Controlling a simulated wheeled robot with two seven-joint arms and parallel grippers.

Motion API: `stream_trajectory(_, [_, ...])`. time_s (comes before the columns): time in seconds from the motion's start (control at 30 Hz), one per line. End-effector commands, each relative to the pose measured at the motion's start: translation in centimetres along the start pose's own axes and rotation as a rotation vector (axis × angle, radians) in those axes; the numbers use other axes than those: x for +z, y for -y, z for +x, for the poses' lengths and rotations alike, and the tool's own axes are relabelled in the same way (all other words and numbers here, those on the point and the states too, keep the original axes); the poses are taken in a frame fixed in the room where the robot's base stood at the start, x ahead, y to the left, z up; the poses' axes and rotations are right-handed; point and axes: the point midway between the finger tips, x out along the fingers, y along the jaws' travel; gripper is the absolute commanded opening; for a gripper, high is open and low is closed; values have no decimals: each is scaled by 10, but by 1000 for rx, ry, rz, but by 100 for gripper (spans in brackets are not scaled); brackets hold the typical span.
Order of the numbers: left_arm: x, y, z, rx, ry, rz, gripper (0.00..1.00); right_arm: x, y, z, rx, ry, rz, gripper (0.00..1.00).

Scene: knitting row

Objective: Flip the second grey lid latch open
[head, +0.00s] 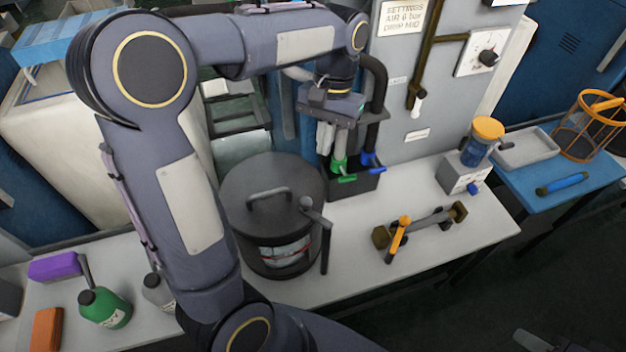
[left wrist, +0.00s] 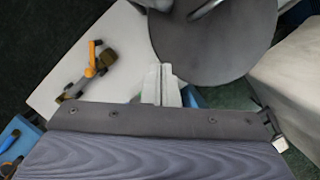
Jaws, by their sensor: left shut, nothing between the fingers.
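A dark round pot (head: 275,262) with a flat grey lid (head: 240,190) and an arched handle stands on the bench. One grey latch lever (head: 318,212) with a round knob shows at the lid's front right edge. I cannot make out another latch. In the left wrist view the lid (left wrist: 225,50) fills the top, and a grey lever end (left wrist: 155,4) is cut off at the top edge. My left gripper (head: 325,150) is above the bench beyond the pot, pointing down, shut and empty. Its closed fingers also show in the left wrist view (left wrist: 160,82). My right gripper is not in view.
A black bin (head: 350,185) with green and blue handles is close to my left gripper. A brass-ended fitting with an orange lever (head: 400,235) lies right of the pot. Green (head: 103,308) and grey bottles stand at left. The bench front between pot and fitting is clear.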

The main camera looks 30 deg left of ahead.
Motion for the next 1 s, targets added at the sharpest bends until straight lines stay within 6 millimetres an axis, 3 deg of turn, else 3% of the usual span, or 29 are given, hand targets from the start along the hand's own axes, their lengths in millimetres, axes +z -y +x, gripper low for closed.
stream_trajectory(0.27, [1, 0, 61, 0, 5, 0, 0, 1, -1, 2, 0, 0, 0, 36])
stream_trajectory(0.53, [32, 0, 74, 1, 1, 1, 0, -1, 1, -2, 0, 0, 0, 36])
stream_trajectory(1.0, [37, 0, 77, 1, 0, 1, 0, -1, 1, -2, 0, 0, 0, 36])
